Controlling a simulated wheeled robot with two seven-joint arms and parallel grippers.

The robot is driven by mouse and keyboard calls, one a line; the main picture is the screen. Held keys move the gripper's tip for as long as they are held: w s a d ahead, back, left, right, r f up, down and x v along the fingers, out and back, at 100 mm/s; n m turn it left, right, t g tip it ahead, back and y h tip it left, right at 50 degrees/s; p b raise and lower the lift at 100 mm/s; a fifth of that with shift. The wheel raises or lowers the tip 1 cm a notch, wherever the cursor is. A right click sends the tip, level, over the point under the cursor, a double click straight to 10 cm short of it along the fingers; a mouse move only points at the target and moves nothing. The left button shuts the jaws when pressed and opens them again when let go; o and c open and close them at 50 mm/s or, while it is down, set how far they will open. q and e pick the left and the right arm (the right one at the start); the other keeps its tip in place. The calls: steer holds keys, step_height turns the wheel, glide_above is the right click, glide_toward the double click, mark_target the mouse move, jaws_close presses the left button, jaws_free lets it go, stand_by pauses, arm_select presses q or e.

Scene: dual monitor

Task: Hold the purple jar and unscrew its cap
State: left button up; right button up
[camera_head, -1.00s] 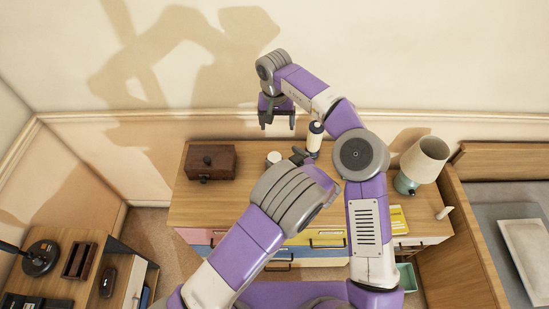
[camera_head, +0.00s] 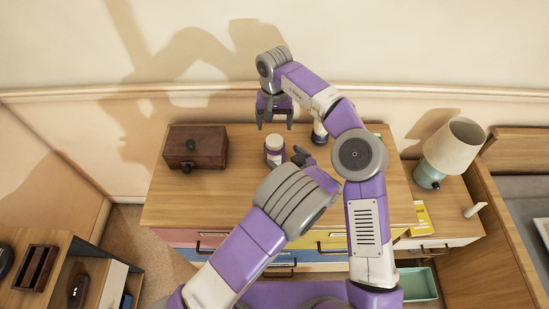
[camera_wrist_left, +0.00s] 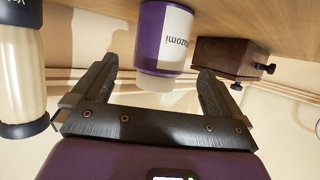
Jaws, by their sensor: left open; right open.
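The purple jar (camera_head: 274,159) stands on the wooden dresser top, with its white cap (camera_head: 275,142) on. In the left wrist view the jar (camera_wrist_left: 150,40) appears upside down, with a white label and the cap (camera_wrist_left: 163,81) towards the bottom. My left gripper (camera_head: 302,159) is open and empty, just right of the jar in the head view. In its wrist view the jar shows ahead, between the lines of the fingers (camera_wrist_left: 157,72); I cannot tell the exact gap. My right gripper (camera_head: 274,122) is open and empty, pointing down, above the cap in the picture.
A brown wooden box (camera_head: 196,147) stands left of the jar. A dark-capped pale bottle (camera_head: 319,134) is to the right, partly hidden by my right arm; it also shows in the wrist view (camera_wrist_left: 22,75). A lamp (camera_head: 453,147) stands further right. The dresser's left front is clear.

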arm_select(q)
steer(key=x, duration=0.7)
steer(key=shift+w+a, duration=0.15)
steer(key=shift+w, duration=0.05)
